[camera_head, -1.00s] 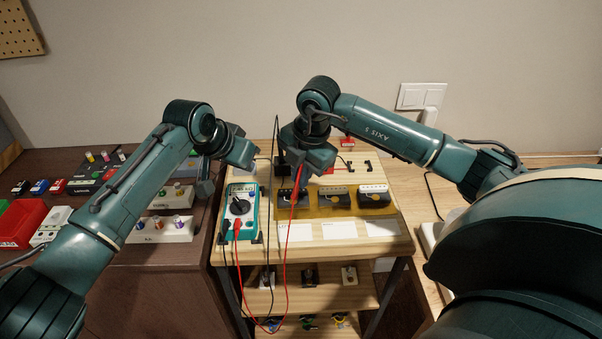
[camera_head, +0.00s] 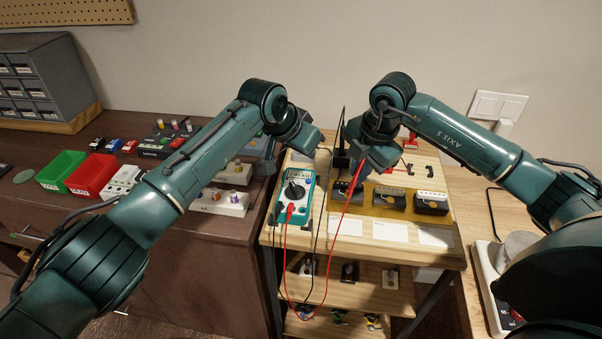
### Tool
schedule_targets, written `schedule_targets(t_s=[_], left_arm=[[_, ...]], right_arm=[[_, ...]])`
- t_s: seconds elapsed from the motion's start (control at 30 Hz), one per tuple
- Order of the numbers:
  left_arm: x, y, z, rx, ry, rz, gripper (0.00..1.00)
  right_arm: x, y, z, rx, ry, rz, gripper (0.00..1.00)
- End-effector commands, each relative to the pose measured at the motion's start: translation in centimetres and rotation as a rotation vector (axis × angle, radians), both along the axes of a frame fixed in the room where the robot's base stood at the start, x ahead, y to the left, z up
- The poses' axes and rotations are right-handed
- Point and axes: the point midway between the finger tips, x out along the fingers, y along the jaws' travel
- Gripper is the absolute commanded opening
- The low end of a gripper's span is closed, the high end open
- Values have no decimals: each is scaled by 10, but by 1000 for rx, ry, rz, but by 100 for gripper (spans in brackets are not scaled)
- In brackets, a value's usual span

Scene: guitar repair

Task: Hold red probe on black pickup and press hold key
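The teal multimeter (camera_head: 294,196) stands at the left of the wooden bench top, with a dark dial and the red and black leads plugged into its lower part. Several pickups lie in a row on a yellow mat; the leftmost black one (camera_head: 342,193) is partly behind the red lead. My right gripper (camera_head: 358,181) is above that pickup with the red probe, its lead (camera_head: 347,205) hanging down; whether the tip touches is too small to tell. My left gripper (camera_head: 300,143) is just above and behind the multimeter; its fingers are not clear. The hold key cannot be made out.
White cards (camera_head: 390,231) lie in front of the yellow mat (camera_head: 410,212). A dark cabinet at left carries a green bin (camera_head: 61,170), a red bin (camera_head: 92,174) and pedals. The leads hang over the bench's front edge. A white device (camera_head: 493,280) stands at right.

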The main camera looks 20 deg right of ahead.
Motion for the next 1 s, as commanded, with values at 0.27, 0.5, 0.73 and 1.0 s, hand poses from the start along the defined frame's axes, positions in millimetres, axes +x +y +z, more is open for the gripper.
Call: schedule_targets(t_s=[0.27,0.5,0.73,1.0], left_arm=[[0,0,14,0,0,0,0],[0,0,30,0,0,0,0],[0,0,43,0,0,0,0],[0,0,48,0,0,0,0]], right_arm=[[0,0,17,-1,3,0,0],[0,0,39,0,1,0,0],[0,0,60,0,0,0,0],[0,0,70,0,1,-1,0]])
